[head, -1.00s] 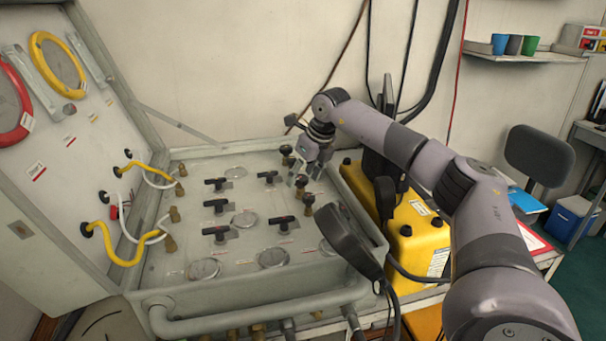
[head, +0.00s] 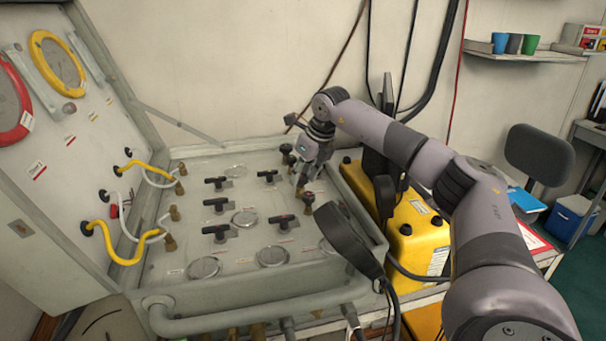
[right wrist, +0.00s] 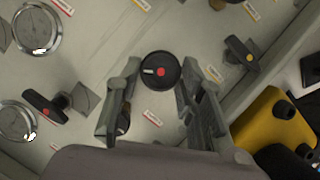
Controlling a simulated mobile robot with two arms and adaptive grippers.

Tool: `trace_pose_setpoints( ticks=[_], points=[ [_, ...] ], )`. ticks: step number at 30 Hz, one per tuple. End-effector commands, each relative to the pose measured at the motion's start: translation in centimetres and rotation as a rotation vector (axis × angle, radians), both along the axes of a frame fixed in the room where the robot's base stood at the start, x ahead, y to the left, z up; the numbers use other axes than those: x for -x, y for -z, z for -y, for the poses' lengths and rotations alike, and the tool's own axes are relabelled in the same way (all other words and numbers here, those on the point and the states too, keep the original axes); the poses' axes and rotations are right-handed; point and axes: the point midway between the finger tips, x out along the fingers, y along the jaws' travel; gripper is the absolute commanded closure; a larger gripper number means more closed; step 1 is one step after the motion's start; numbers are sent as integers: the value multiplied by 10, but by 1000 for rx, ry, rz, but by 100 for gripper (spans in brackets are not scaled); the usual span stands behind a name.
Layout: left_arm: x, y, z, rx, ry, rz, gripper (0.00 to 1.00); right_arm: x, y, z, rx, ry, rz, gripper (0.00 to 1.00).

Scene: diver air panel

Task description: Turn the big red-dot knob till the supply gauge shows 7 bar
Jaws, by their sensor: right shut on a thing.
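The big red-dot knob (right wrist: 159,71), round and black with a red dot and a white mark, shows in the right wrist view between the fingertips. My right gripper (right wrist: 159,76) is shut on it. In the head view my right gripper (head: 301,189) is down at the right side of the grey panel (head: 200,242), and its fingers partly cover what they hold. Round gauges, among them one (head: 273,257) at the panel's front, are too small to read. I cannot tell which is the supply gauge. My left gripper is not in view.
A red-dot lever (right wrist: 47,105) and a yellow-dot lever (right wrist: 240,55) flank the knob in the right wrist view. Several black levers stand on the panel. A yellow case (head: 418,235) is close on the right, with a black handset (head: 347,240) in front.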

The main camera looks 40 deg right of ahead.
Motion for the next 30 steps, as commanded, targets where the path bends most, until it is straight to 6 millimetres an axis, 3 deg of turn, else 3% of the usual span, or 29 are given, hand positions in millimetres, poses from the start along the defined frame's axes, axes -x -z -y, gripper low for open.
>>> trace_pose_setpoints(
  ticks=[15,24,25,30],
  points=[
    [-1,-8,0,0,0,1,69,-1,0,-3,0,269,0,93],
    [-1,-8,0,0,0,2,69,-1,0,-2,0,277,2,93],
    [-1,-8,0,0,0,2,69,-1,0,-2,0,277,2,64],
    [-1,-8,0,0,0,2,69,-1,0,-2,0,277,2,52]
  ],
)
